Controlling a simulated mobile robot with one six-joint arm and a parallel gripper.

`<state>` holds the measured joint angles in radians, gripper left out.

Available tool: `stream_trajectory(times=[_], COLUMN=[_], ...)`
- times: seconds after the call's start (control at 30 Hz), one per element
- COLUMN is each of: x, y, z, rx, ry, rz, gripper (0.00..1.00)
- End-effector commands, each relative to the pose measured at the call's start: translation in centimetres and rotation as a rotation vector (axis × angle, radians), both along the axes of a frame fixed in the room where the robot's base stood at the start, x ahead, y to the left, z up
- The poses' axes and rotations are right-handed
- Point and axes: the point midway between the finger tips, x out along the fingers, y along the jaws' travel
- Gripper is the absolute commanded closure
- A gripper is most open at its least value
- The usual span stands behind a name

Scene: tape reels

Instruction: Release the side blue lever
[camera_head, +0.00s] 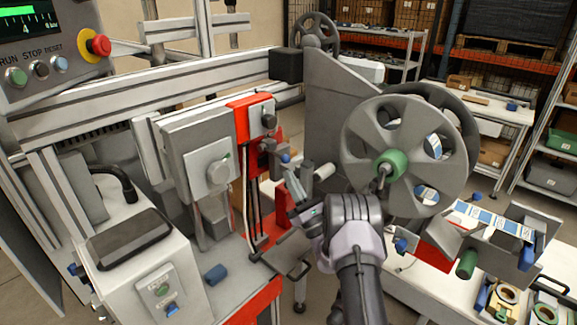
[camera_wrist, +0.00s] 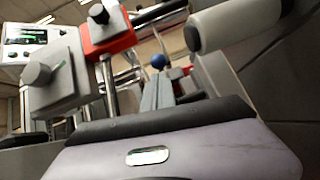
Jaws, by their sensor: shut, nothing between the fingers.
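A small blue ball knob (camera_head: 285,158), which looks like the end of the side blue lever, sits beside the red bracket at the middle of the machine. It also shows in the wrist view (camera_wrist: 158,61), just beyond my fingertips. My gripper (camera_head: 291,180) is shut and empty, just below and in front of the knob in the head view. In the wrist view its grey fingers (camera_wrist: 158,88) stand close together and point towards the knob. I cannot tell whether they touch it. The lever's stem is mostly hidden.
A grey roller (camera_head: 324,171) is close to the right of my gripper. The large grey reel (camera_head: 362,128) with a green hub stands further right. The red column (camera_head: 251,115) and grey motor box (camera_head: 200,150) are on the left.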

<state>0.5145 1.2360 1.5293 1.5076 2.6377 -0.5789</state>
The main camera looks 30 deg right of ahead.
Motion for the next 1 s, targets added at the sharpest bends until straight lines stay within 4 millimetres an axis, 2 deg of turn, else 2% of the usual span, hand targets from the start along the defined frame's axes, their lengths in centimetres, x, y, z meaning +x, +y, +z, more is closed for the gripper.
stream_trajectory(times=[0.2, 0.5, 0.73, 1.0], x=[1.1, 1.2, 0.9, 0.7], y=[0.2, 0.1, 0.0, 0.0], z=[0.9, 1.0, 3.1, 2.6], rx=[0.002, 0.001, -0.033, -0.044], ry=[0.001, 0.003, 0.092, 0.126], rz=[-0.001, 0.000, -0.002, -0.001], gripper=[1.00, 1.00, 1.00, 1.00])
